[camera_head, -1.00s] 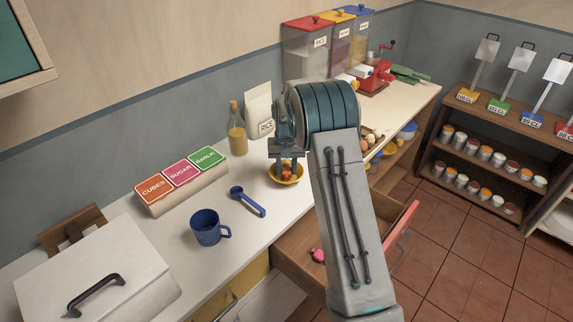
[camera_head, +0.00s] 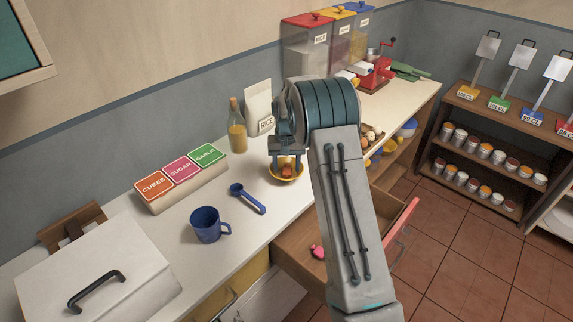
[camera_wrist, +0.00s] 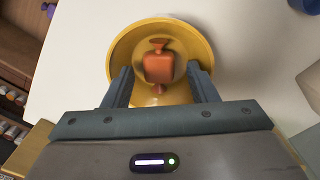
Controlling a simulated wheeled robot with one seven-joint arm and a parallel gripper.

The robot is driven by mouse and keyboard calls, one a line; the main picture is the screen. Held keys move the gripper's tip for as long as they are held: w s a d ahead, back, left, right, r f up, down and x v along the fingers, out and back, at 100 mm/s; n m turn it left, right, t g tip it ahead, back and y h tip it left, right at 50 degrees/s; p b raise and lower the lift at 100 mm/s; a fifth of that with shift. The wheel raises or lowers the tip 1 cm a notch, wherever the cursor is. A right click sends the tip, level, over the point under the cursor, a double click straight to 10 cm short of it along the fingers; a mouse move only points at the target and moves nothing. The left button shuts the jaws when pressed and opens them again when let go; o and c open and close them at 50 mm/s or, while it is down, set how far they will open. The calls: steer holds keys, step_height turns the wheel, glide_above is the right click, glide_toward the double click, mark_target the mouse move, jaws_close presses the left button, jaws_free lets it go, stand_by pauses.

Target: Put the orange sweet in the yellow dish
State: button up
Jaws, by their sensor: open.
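The yellow dish (camera_head: 293,180) stands on the white counter beneath my gripper (camera_head: 285,164). In the wrist view the dish (camera_wrist: 127,45) fills the upper middle. The orange sweet (camera_wrist: 158,68), a wrapped piece with twisted ends, lies inside the dish. It also shows in the head view as an orange patch (camera_head: 287,170). My gripper (camera_wrist: 158,80) is open, with one finger on each side of the sweet and a gap to it on both sides. The fingers reach over the near part of the dish. Whether they touch the dish cannot be told.
An oil bottle (camera_head: 237,130) and a rice bag (camera_head: 258,108) stand behind. An open drawer (camera_head: 300,245) with a pink item (camera_head: 317,251) juts out below the counter.

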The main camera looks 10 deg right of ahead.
mark_target(287, 171)
step_height(287, 171, up, 7)
steer(key=p, duration=0.3)
steer(key=shift+p, duration=0.4)
steer(key=s+r+t, duration=0.2)
steer(key=s+r, duration=1.3)
steer(key=s, duration=0.1)
steer(key=s+n+t, duration=0.1)
steer(key=s, duration=2)
steer(key=shift+r+n+t+b, duration=0.3)
steer(key=shift+n+t+b, duration=0.1)
